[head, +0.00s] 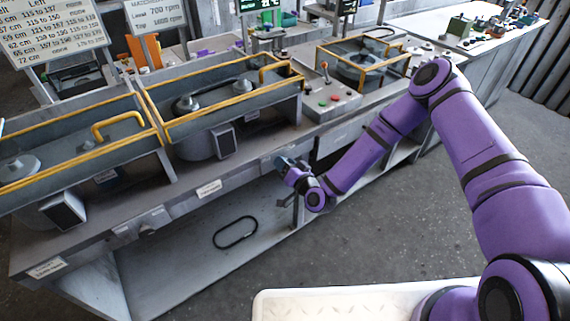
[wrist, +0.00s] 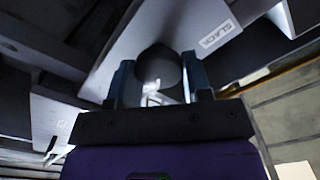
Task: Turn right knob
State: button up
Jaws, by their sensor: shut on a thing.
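My gripper (head: 283,166) is at the front face of the workbench, below the middle guarded station. In the wrist view its two blue-grey fingers (wrist: 158,84) stand on either side of a dark round knob (wrist: 158,66) and are shut on it. A white mark shows on the knob's face. In the head view this knob is hidden by the gripper. A second small dark knob (head: 147,230) appears on the bench front farther left, with nothing touching it.
A "SLACK" label (wrist: 216,36) is beside the held knob. The workbench (head: 100,262) carries yellow-railed guards (head: 222,101) and a button panel (head: 330,100). A black belt loop (head: 235,232) lies on the lower shelf. Open floor (head: 400,230) lies in front.

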jog(key=shift+f+m, duration=0.15)
jog(key=shift+m, duration=0.55)
jog(key=o, duration=0.9)
jog(key=v, duration=1.1)
jog(key=shift+w, duration=0.1)
